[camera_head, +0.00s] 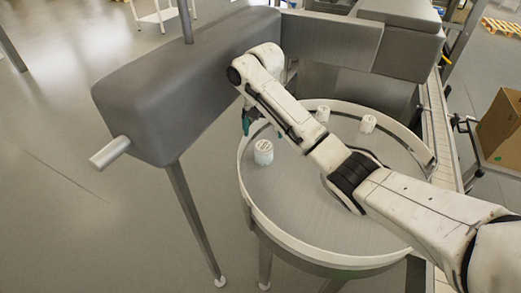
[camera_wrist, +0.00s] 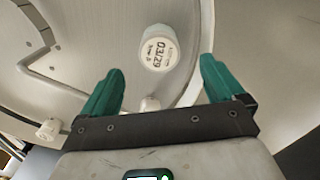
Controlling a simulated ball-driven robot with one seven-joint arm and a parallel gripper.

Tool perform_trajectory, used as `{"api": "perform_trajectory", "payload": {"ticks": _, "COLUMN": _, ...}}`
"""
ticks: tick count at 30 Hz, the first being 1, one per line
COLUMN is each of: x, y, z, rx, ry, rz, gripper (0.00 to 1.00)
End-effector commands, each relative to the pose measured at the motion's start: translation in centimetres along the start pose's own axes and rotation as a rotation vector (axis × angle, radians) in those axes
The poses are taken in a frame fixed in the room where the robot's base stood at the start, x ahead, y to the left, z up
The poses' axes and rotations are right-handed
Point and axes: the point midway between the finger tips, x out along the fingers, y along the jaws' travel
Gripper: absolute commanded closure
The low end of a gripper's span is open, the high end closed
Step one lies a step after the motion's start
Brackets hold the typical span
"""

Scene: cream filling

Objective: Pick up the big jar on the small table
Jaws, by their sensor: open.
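The small round table (camera_head: 300,218) has a grey top and a pale raised rim. A larger white jar (camera_head: 263,152) stands on it near the left rim; in the wrist view the jar (camera_wrist: 158,48) shows its lid with printed text, beyond and between my fingers. My gripper (camera_wrist: 158,82) is open with its green fingers apart and nothing between the tips. In the head view my gripper (camera_head: 250,118) is mostly hidden behind my arm, just above and left of the jar. Two smaller-looking white jars (camera_head: 323,113) (camera_head: 368,124) stand farther back on the table.
A grey machine body (camera_head: 180,85) stands left of and behind the table, with a leg close to it. A conveyor (camera_head: 440,130) runs along the right side. A cardboard box (camera_head: 500,128) is at the far right. The table's front part is bare.

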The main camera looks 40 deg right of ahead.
Motion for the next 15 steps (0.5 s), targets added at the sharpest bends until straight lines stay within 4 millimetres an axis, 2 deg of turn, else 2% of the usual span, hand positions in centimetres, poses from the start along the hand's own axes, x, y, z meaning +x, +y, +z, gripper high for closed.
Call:
{"api": "perform_trajectory", "payload": {"ticks": 1, "x": 1.2, "y": -0.1, "z": 0.1, "rx": 0.0, "ry": -0.002, "rz": 0.001, "gripper": 0.05}}
{"api": "perform_trajectory", "payload": {"ticks": 6, "x": 3.5, "y": 0.0, "z": 0.0, "rx": -0.001, "ry": -0.001, "rz": 0.001, "gripper": 0.05}}
{"api": "perform_trajectory", "payload": {"ticks": 15, "x": 5.6, "y": 0.1, "z": -0.1, "rx": 0.0, "ry": -0.001, "rz": 0.001, "gripper": 0.05}}
